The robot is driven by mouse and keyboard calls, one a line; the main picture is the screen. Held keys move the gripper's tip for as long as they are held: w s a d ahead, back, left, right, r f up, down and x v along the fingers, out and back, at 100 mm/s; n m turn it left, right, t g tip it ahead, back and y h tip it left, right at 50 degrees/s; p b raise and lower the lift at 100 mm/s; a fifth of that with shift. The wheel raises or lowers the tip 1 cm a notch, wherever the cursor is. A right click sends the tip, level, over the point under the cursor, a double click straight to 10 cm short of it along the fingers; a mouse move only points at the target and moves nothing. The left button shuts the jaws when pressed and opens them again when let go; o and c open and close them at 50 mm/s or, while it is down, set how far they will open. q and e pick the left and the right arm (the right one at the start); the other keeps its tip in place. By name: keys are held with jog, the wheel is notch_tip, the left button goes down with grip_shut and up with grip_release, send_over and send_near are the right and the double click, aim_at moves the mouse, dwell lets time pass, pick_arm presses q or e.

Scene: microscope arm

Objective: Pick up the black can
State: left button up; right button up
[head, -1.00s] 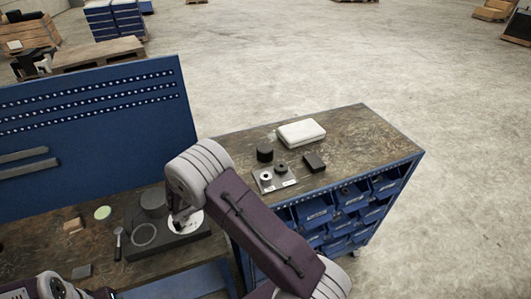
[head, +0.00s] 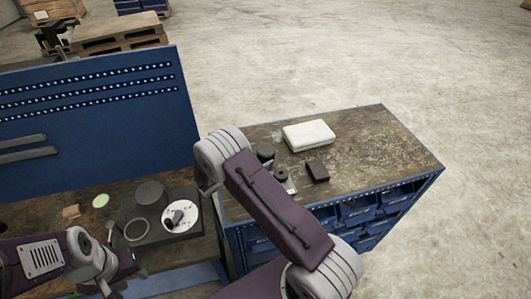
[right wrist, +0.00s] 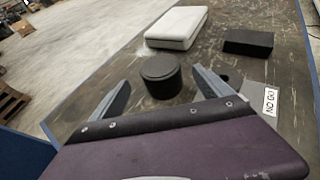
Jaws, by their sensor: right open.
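The black can (head: 265,153) is a short dark cylinder standing upright on the brown top of the blue drawer cabinet, partly behind my right arm in the head view. In the right wrist view the can (right wrist: 160,78) stands straight ahead, with my right gripper's (right wrist: 160,86) two fingers spread, one on each side of it. The fingers look clear of the can, and I cannot tell how far they reach around it. My right gripper is hidden behind its arm in the head view. My left arm shows at the lower left, but its fingers are not clear.
A white case (head: 308,135) lies behind the can, and a black box (head: 317,171) lies to the right. A grey plate with a NO GO label (right wrist: 262,97) is close to the right finger. The cabinet's right part is clear. A blue pegboard (head: 90,120) stands left.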

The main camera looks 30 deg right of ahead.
aim_at(266, 153)
jog(key=p+x, duration=0.3)
jog(key=x, duration=0.2)
jog(key=shift+d+f, duration=0.3)
jog(key=shift+f, duration=0.05)
jog(key=shift+w+f, duration=0.1)
jog(key=shift+c, duration=0.7)
jog(key=shift+d, duration=0.15)
jog(key=c, duration=1.5)
jog(key=shift+c, duration=0.5)
